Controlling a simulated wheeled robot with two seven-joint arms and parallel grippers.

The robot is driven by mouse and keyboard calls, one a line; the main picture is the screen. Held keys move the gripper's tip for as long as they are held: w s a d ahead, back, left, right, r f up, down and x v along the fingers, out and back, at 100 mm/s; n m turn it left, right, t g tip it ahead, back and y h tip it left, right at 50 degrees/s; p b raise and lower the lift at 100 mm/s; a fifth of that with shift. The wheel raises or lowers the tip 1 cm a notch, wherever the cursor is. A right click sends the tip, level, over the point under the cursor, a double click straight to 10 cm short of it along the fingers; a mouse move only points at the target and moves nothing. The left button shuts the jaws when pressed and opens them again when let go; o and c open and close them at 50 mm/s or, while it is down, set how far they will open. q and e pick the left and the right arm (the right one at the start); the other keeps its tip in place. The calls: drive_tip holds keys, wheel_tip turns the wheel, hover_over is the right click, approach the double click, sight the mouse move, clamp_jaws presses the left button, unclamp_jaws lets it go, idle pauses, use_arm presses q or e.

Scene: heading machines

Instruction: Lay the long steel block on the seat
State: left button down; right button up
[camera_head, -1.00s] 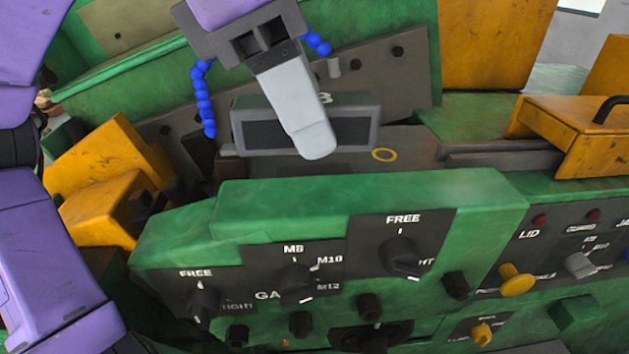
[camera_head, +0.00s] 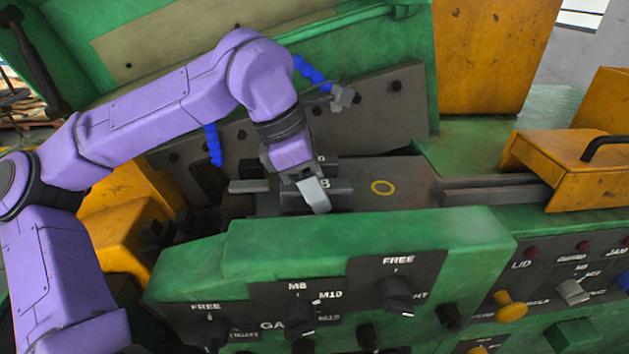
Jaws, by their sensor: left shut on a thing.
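The long steel block (camera_head: 339,190) is a dark grey bar with a white letter on it, low in the machine's bed behind the green control housing. My left gripper (camera_head: 316,197) reaches down over its middle and is shut on it; its grey finger covers part of the block. Another dark piece (camera_head: 325,167) shows just behind it. The seat cannot be clearly made out; the arm and the housing hide much of that spot, so I cannot tell whether the block touches what is under it. My right gripper is not in view.
The green control housing (camera_head: 365,240) with knobs stands in front. A grey wall plate (camera_head: 375,112) and blue jointed hoses (camera_head: 310,72) stand behind.

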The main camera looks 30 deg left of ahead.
use_arm(q)
drive_tip(key=shift+f, duration=0.2)
drive_tip(key=c, duration=0.6)
unclamp_jaws()
drive_tip(key=shift+c, duration=0.2)
drive_tip(key=shift+s, duration=0.1)
drive_tip(key=v, duration=1.2)
drive_tip(key=shift+r, duration=0.15)
